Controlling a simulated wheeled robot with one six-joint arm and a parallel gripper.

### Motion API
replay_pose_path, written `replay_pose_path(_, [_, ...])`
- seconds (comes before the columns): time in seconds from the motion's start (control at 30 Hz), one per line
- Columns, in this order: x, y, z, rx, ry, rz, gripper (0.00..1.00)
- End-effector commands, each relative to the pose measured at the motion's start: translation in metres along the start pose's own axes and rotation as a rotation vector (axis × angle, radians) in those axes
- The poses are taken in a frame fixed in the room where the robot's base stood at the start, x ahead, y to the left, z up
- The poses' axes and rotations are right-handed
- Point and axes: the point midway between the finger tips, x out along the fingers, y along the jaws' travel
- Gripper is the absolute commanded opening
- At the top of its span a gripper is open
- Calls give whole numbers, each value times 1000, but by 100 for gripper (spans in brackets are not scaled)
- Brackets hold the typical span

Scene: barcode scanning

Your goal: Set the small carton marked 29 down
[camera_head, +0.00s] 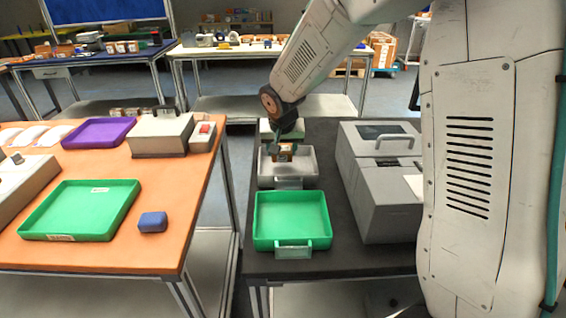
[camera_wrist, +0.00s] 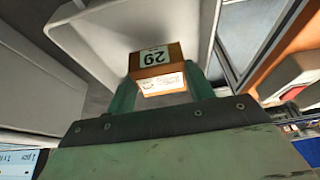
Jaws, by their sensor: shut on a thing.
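The small carton marked 29 (camera_wrist: 157,68) is orange-brown with a white label, and the number reads upside down in the wrist view. My gripper (camera_wrist: 160,92) has its two green fingers on either side of the carton and is shut on it. In the head view the carton (camera_head: 285,149) is at the grey tray (camera_head: 300,160) on the dark table, with my gripper (camera_head: 285,147) around it. The tray's pale wall (camera_wrist: 195,30) also shows in the wrist view. I cannot tell whether the carton touches the tray floor.
A green tray (camera_head: 292,214) stands in front of the grey tray and is empty. A large grey machine (camera_head: 385,195) stands close on the right. The orange table (camera_head: 150,180) on the left holds a green tray (camera_head: 82,208), a purple tray (camera_head: 99,133) and a blue block (camera_head: 152,221).

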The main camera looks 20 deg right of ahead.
Motion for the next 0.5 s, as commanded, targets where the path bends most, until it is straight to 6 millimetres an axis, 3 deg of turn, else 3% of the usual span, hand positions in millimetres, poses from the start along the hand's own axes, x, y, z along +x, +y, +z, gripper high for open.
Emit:
replay_pose_path(0.37, [38,0,16,0,-2,0,22])
replay_pose_path(0.5, [40,0,16,0,2,-2,22])
